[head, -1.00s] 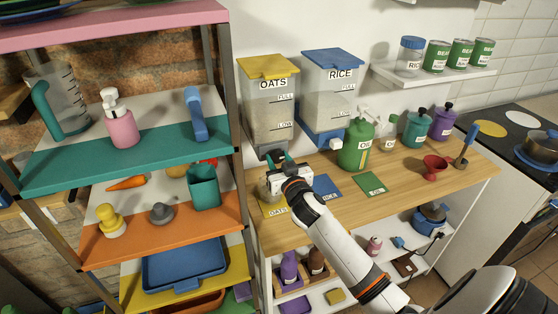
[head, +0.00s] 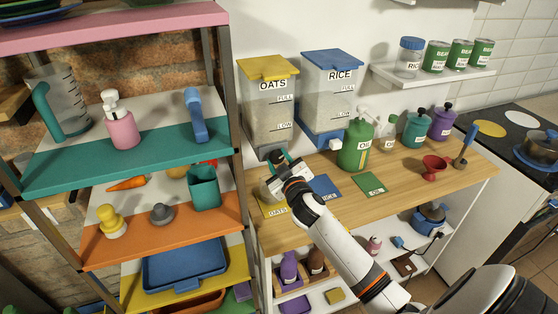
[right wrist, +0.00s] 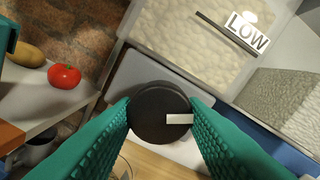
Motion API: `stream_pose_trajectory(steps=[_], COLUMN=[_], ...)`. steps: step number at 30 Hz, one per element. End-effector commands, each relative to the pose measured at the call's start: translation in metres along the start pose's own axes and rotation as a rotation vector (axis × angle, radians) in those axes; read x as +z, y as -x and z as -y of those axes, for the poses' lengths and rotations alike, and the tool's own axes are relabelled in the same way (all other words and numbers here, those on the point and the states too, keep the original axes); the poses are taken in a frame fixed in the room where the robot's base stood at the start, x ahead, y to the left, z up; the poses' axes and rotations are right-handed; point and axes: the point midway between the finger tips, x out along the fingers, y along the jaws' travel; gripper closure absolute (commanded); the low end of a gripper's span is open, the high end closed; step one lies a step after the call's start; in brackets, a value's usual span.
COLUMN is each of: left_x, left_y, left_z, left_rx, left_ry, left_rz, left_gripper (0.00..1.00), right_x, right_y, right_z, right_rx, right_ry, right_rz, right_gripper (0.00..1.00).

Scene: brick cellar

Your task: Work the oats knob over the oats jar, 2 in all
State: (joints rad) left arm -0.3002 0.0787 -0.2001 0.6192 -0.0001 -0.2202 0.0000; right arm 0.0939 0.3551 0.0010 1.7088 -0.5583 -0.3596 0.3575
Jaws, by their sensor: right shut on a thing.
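The oats dispenser (head: 270,110), clear with a yellow lid and an OATS label, stands against the wall with pale grain inside. Its round black oats knob (right wrist: 160,113) with a white pointer mark is between the green fingers of my right gripper (right wrist: 162,118), which is shut on it. In the head view my right gripper (head: 281,163) is at the dispenser's lower front and mostly covers the knob. The oats jar (right wrist: 122,168) shows only as a clear rim under the knob, largely hidden by a finger. My left gripper is not in view.
The rice dispenser (head: 331,95) with a blue lid stands just right. A green oil bottle (head: 355,150) stands to the right. A shelf rack (head: 234,100) stands close on the left.

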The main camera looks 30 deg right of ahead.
Motion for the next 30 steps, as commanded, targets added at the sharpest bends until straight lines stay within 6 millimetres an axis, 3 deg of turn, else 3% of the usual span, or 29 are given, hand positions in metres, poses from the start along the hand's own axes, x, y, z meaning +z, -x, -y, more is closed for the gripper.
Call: stream_pose_trajectory(steps=[18, 30], left_x=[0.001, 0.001], left_y=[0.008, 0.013], left_z=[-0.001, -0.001], left_rx=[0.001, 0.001], left_ry=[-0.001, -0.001], left_rz=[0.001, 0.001], left_gripper=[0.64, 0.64], right_x=[0.001, 0.001], right_y=[0.0, 0.0], right_z=[0.002, 0.002], right_rx=[0.0, 0.001], right_ry=[0.586, 0.882], right_rz=[0.001, 0.001], right_gripper=[0.85, 0.85])
